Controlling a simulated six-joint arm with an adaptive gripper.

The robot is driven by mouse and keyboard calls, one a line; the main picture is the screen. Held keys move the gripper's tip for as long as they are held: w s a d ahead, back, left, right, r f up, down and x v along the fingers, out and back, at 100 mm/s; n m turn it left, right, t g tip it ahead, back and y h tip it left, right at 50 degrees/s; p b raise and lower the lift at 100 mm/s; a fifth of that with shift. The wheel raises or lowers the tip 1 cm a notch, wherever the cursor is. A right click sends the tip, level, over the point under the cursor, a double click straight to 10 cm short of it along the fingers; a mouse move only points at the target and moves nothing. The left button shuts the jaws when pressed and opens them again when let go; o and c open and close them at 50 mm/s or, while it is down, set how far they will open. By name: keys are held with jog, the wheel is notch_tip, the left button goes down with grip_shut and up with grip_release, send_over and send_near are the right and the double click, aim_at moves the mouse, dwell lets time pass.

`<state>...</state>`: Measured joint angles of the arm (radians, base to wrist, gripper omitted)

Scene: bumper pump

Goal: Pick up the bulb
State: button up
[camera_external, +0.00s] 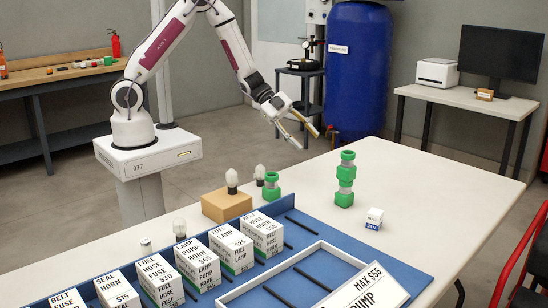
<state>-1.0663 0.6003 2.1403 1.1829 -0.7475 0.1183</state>
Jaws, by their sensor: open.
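Bulb-like things with pale glass tops and dark bases show in several places. One bulb (232,180) stands upright on a brown box (227,206). A second bulb (259,173) stands just right of it, beside the green parts. A third bulb (180,227) shows behind the row of white cards, its lower part partly hidden. I cannot tell which one the task means. My gripper (309,142) is open and empty, above the far part of the table, to the upper right of the bulbs and apart from them.
A short green part (271,187) and a taller green stack (345,180) stand on the white table (420,200). A small white and blue box (374,219) is near the stack. White labelled cards (229,249) line a blue board (400,262) in front. The table's right side is clear.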

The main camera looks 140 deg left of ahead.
jog(key=s+f+t+h, duration=0.1)
jog(key=s+f, duration=0.1)
jog(key=f, duration=0.1)
jog(key=s+d+f+t+h, duration=0.1)
jog(key=s+f, duration=0.2)
jog(key=s+f+t+h, duration=0.1)
jog(key=s+f, duration=0.2)
jog(key=shift+s+d, duration=0.1)
jog(key=shift+d, duration=0.15)
jog(key=shift+t+h, duration=0.7)
jog(key=shift+t, duration=0.1)
jog(key=s, duration=0.1)
jog(key=s+d+f, duration=0.1)
jog(key=s, duration=0.1)
jog(key=shift+s+d+f, duration=0.2)
jog(key=shift+d, duration=0.2)
jog(key=n+t+h, duration=0.2)
send_near(260, 177)
jog(key=w, duration=0.1)
jog(key=shift+s+d, duration=0.15)
jog(key=shift+x, duration=1.3)
